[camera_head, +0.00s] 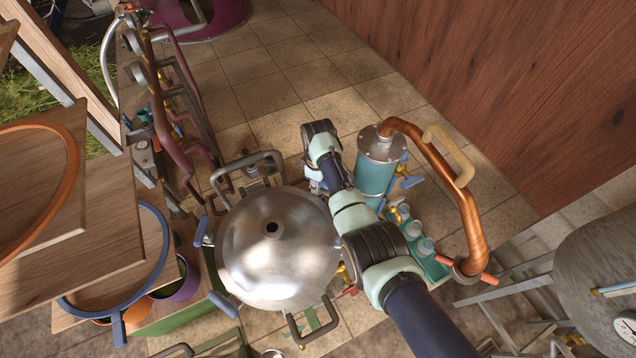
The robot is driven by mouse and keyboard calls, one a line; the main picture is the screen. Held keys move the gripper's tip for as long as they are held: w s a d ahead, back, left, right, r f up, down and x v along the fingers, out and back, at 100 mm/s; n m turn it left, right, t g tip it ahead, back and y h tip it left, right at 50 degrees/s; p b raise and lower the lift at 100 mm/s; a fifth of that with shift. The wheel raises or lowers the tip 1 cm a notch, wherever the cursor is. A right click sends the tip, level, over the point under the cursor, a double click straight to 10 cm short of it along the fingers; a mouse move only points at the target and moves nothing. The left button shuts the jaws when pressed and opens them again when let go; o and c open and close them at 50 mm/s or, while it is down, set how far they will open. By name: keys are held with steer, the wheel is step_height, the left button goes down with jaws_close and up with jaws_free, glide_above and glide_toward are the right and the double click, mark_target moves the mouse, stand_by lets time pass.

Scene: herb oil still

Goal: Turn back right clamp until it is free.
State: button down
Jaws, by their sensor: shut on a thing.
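The still's domed steel lid (275,255) sits on its pot in the middle of the head view, with a small dark hole on top. Two blue clamp handles show at its left side, one at the back left (201,231) and one at the front left (223,304). My arm reaches in from the lower right, over the lid's right edge. My gripper (316,187) points down at the back right rim, where the back right clamp is. It is shut on that clamp; its fingertips and the clamp are mostly hidden behind my arm and wrist.
A teal condenser (376,168) stands just right of my wrist. A copper pipe (457,203) with a tan handle curves beside it. A teal bottle rack (434,268) is close to my forearm. Metal handles (309,327) rise around the lid. Wooden shelves (75,240) fill the left.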

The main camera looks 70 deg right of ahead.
stand_by(0.3)
steer(key=c, duration=1.1)
jaws_free()
steer(key=shift+o, duration=0.2)
